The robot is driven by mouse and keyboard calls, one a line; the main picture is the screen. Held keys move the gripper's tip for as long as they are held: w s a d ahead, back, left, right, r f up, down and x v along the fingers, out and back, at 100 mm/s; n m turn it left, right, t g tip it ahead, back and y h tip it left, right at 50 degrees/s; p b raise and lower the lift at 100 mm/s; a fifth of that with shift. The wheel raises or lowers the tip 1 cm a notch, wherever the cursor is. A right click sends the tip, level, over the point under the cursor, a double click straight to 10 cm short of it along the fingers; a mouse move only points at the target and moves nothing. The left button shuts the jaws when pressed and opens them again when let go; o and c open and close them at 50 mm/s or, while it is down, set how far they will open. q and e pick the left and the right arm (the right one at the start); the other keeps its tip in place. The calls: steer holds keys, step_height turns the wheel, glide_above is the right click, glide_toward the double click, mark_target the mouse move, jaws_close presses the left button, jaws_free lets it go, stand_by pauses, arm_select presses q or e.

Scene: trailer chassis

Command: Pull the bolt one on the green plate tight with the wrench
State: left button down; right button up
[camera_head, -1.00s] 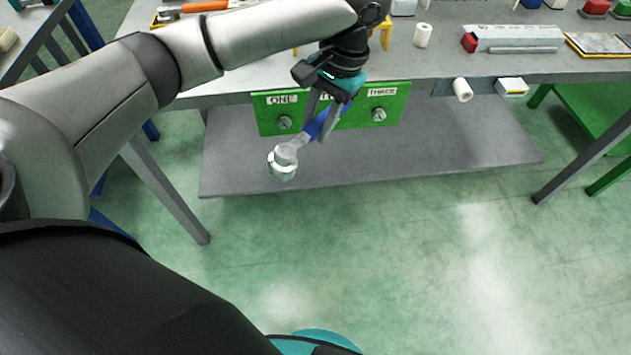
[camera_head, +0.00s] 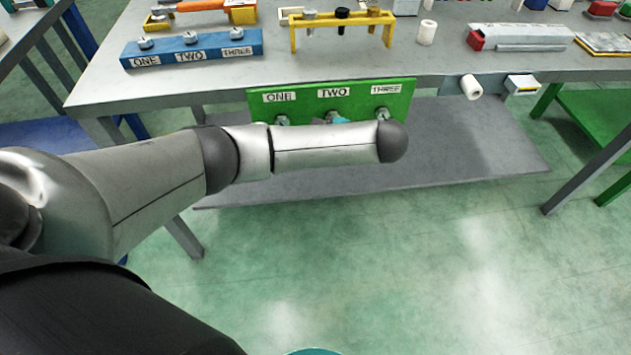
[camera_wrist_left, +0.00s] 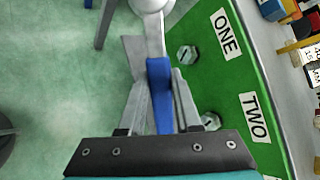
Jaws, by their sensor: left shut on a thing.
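The green plate (camera_head: 352,97) is mounted on the table's front edge, labelled ONE, TWO and THREE. Bolt one (camera_head: 283,119) shows below the ONE label, just above my forearm. It also shows in the left wrist view (camera_wrist_left: 187,55), beside the wrench and apart from it in the picture. My left gripper (camera_wrist_left: 158,84) is shut on the blue handle of the wrench (camera_wrist_left: 160,100). The wrench's silver head (camera_wrist_left: 149,5) is cut off by the top edge of that view. In the head view the wrench is hidden behind my left arm. My right gripper is not in view.
Bolt two (camera_wrist_left: 210,120) and bolt three (camera_head: 382,113) sit on the same plate. A blue block (camera_head: 192,48) and a yellow rack (camera_head: 342,30) stand on the table (camera_head: 110,85). A grey shelf (camera_head: 460,140) lies below the plate. The floor in front is clear.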

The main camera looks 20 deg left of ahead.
arm_select(q)
steer(key=s+d+f+m+t+h+b, duration=0.1)
steer(key=s+d+f+m+t+b, duration=0.1)
steer(key=f+m+t+b, duration=0.5)
steer(key=shift+d+f+m+t+h, duration=0.3)
steer(key=shift+d+f+m+t, duration=0.5)
steer(key=shift+t, duration=2)
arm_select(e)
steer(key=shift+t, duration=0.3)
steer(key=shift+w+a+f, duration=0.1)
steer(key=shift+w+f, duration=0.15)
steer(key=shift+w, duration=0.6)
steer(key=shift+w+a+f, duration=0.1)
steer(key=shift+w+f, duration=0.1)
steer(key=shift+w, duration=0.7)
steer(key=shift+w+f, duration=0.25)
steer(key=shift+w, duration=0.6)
arm_select(q)
steer(key=shift+s+r, duration=0.1)
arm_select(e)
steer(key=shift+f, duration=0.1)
